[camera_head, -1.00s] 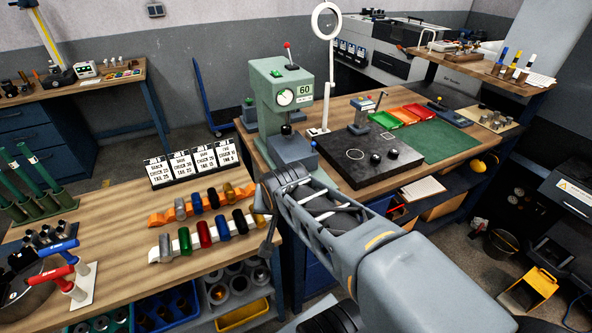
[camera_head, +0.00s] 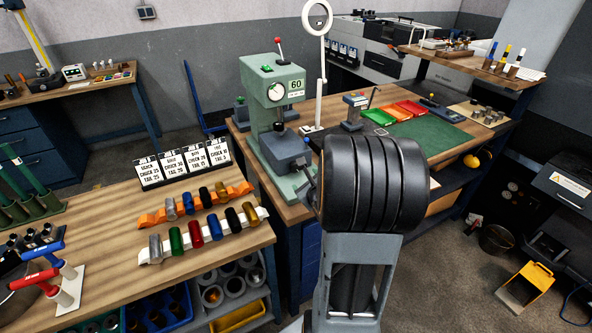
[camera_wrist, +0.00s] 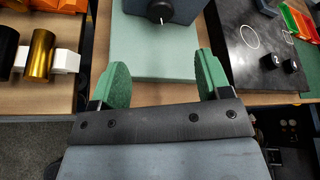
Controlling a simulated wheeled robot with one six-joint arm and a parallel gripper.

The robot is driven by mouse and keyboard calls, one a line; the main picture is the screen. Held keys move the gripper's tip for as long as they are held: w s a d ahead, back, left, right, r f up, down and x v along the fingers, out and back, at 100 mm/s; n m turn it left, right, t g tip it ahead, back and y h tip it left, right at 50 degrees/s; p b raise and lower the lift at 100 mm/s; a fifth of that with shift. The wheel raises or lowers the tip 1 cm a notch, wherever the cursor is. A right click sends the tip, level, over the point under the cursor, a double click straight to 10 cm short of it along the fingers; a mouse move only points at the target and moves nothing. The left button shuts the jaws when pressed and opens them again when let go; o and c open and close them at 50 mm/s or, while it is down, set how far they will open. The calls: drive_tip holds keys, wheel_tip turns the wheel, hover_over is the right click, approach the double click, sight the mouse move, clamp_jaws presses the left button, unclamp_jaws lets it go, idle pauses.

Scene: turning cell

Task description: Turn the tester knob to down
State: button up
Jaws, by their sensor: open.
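The tester (camera_head: 262,100) is a green machine with a dial and a "60" label, standing at the left end of the far bench. A blue-grey block (camera_head: 284,150) sits low on its front. In the wrist view, a black round knob (camera_wrist: 160,11) shows on this block (camera_wrist: 185,10), with a small pale mark at its lower edge; the top of the knob is cut off. My gripper (camera_wrist: 161,68) is open and empty, its green-padded fingers apart over the tester's pale green base, short of the knob. In the head view my arm hides most of the gripper.
A black plate (camera_wrist: 250,55) with dark numbered pieces lies right of the tester. On the near bench, orange and white racks (camera_head: 150,252) hold coloured cylinders, with number cards (camera_head: 185,162) behind. Red, orange and green trays (camera_head: 400,112) stand farther right.

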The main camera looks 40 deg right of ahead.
sight(296, 168)
drive_tip(key=p+x, duration=0.1)
drive_tip(key=x, duration=1.2)
drive_tip(key=shift+w, duration=0.25)
drive_tip(key=shift+c, duration=0.5)
drive_tip(key=c, duration=0.8)
drive_tip(key=b, duration=0.2)
drive_tip(key=shift+f+n+h+b, duration=0.3)
drive_tip(key=shift+f, duration=0.1)
drive_tip(key=shift+b, duration=0.65)
drive_tip(key=shift+r+n+h+b, duration=0.15)
drive_tip(key=shift+n+h+b, duration=0.15)
drive_tip(key=shift+n+b, duration=0.4)
drive_tip(key=shift+r, duration=0.15)
